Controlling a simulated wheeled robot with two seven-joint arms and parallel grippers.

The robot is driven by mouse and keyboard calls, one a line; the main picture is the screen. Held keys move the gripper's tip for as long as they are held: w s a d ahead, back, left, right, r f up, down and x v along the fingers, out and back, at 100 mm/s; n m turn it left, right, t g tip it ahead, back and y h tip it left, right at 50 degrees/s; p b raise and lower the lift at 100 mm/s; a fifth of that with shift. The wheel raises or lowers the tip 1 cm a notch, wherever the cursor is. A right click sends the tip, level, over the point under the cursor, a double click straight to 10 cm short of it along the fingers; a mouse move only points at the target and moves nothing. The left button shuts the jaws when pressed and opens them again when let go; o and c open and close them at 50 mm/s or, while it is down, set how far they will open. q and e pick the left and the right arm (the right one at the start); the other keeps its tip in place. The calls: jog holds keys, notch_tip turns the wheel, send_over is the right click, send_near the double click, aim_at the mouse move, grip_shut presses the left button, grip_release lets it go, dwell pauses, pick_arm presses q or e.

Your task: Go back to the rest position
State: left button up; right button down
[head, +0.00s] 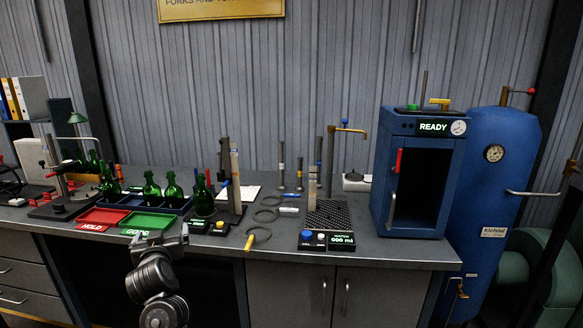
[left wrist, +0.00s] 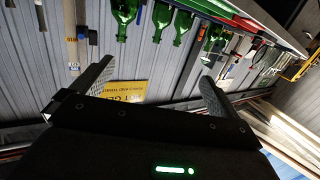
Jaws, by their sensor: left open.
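My left gripper (head: 161,238) is raised in front of the bench's front edge, below the green tray. Its arm comes up from the bottom of the head view. In the left wrist view its two fingers (left wrist: 156,78) stand wide apart with nothing between them. That view is turned upside down and shows bottles hanging from the top edge. My right gripper is in neither view.
The grey bench (head: 380,250) holds a red tray (head: 100,219), a green tray (head: 148,222), several green bottles (head: 152,188), metal stands and rings. A blue cabinet reading READY (head: 408,125) and a blue tank (head: 497,200) stand right.

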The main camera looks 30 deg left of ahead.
pick_arm(q)
jog(key=s+d+f+m+g+h, duration=0.1)
jog(key=s+d+f+m+h, duration=0.25)
jog(key=d+f, duration=0.6)
jog(key=s+d+f+m+g+h, duration=0.15)
jog(key=d+f+m+h, duration=0.3)
jog(key=d+f, duration=0.55)
jog(key=s+d+f+m+g+h, duration=0.25)
jog(key=s+d+f, duration=0.25)
jog(key=s+d, duration=0.4)
jog(key=s+d+f+m+g+h, duration=0.1)
jog(key=s+d+f+g+h, duration=0.15)
jog(key=s+d+f, duration=0.6)
jog(key=s+a+f+g, duration=0.1)
jog(key=s+f, duration=0.1)
jog(key=f, duration=1)
jog(key=s+a+f+g, duration=0.1)
jog(key=s+f, duration=0.1)
jog(key=f, duration=0.9)
jog(key=s+a+f+g, duration=0.1)
jog(key=s+a+f, duration=0.1)
jog(key=s+f, duration=1.3)
jog(key=shift+s+a+y, duration=0.3)
jog(key=shift+a+y, duration=0.1)
